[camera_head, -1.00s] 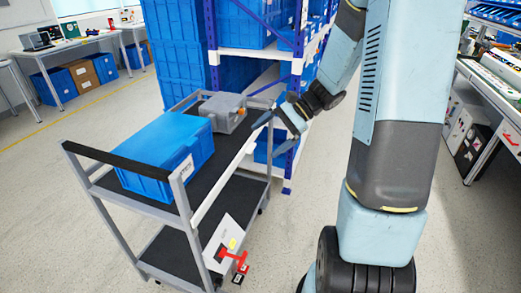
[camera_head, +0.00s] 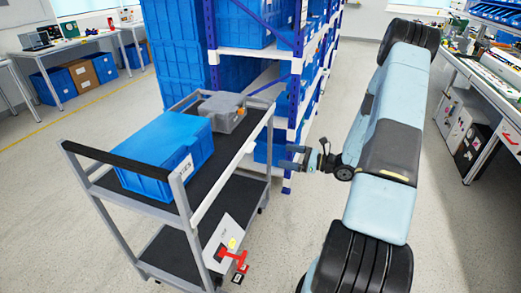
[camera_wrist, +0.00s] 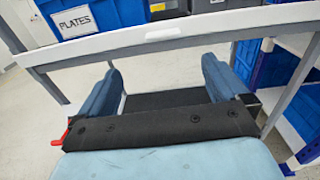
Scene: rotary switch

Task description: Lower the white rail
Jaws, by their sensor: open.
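The white rail (camera_head: 219,188) runs along the right side of the grey cart's upper shelf. It also crosses the upper part of the wrist view (camera_wrist: 165,36) as a long white bar with a slot-like recess. My gripper (camera_head: 288,159) is to the right of the cart, apart from the rail and lower than its far end in the picture. In the wrist view its two blue fingers (camera_wrist: 160,78) are spread wide, with nothing between them but a view of the dark lower shelf. The rail lies beyond the fingertips.
A blue bin (camera_head: 165,155) and a grey case (camera_head: 223,111) stand on the upper shelf. A panel with a red handle (camera_head: 232,257) is at the lower shelf's near end. Blue shelving (camera_head: 290,105) stands behind. Floor right of the cart is partly free.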

